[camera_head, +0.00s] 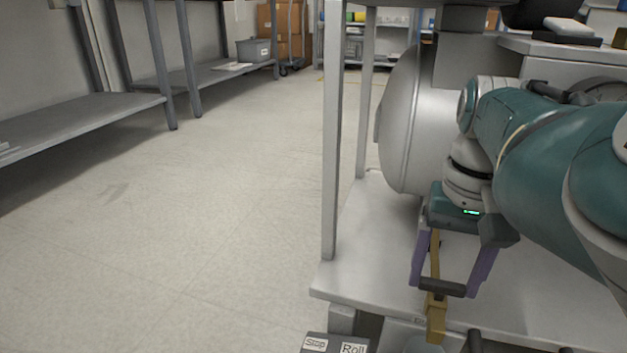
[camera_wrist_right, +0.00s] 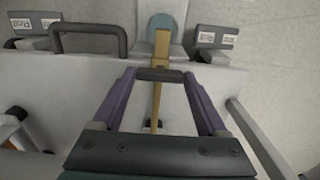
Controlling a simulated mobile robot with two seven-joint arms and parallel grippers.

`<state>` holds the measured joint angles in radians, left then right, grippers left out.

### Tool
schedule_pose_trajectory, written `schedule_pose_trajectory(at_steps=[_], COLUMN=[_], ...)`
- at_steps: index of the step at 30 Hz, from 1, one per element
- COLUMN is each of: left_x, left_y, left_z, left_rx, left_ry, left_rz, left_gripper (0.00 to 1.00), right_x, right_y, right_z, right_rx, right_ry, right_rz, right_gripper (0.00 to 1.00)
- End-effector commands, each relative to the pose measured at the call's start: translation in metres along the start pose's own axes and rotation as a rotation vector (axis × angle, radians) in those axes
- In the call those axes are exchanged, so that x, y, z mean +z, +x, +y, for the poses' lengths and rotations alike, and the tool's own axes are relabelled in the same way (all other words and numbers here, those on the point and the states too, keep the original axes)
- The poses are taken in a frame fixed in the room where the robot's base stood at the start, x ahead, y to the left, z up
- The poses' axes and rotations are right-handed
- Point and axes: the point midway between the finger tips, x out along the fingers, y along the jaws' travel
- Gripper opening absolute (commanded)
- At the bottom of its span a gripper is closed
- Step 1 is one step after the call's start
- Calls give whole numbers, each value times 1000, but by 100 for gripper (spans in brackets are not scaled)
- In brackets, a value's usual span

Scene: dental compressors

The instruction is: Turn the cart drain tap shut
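The drain tap is a brass-yellow body (camera_head: 436,304) at the near edge of the cart's white lower shelf (camera_head: 375,235), with a dark crossbar handle (camera_head: 442,287). In the right wrist view the brass body (camera_wrist_right: 161,46) runs away from me, and the dark handle (camera_wrist_right: 160,74) lies across it. My right gripper (camera_head: 446,285) points down over the tap, its two purple fingers spread on either side of the handle. In the wrist view the fingertips (camera_wrist_right: 160,76) are close to the handle's ends; I cannot tell whether they touch. My left gripper is not in view.
A large grey tank (camera_head: 410,120) stands on the cart behind my right arm. A cart post (camera_head: 333,130) rises at the shelf's left corner. Pedals labelled Stop and Roll (camera_head: 335,344) sit below the edge. Open floor (camera_head: 200,220) lies left, with benches (camera_head: 80,120) beyond.

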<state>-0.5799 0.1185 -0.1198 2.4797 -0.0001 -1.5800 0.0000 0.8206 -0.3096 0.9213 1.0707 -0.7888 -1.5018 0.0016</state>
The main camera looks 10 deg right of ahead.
Motion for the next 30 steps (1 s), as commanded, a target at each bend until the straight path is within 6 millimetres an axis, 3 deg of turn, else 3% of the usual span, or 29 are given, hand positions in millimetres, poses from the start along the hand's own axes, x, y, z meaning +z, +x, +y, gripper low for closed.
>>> schedule_pose_trajectory(at_steps=[2,14,22,30], left_x=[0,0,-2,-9], left_y=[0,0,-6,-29], left_z=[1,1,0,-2], left_rx=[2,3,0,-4], left_ry=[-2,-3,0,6], left_rz=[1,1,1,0], left_gripper=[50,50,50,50], right_x=[0,0,0,1], right_y=[0,0,-2,-4], right_z=[0,0,0,2], right_rx=[-1,-1,0,3], right_ry=[0,0,26,168], right_rz=[0,0,-1,-4], right_gripper=[65,20,19,19])
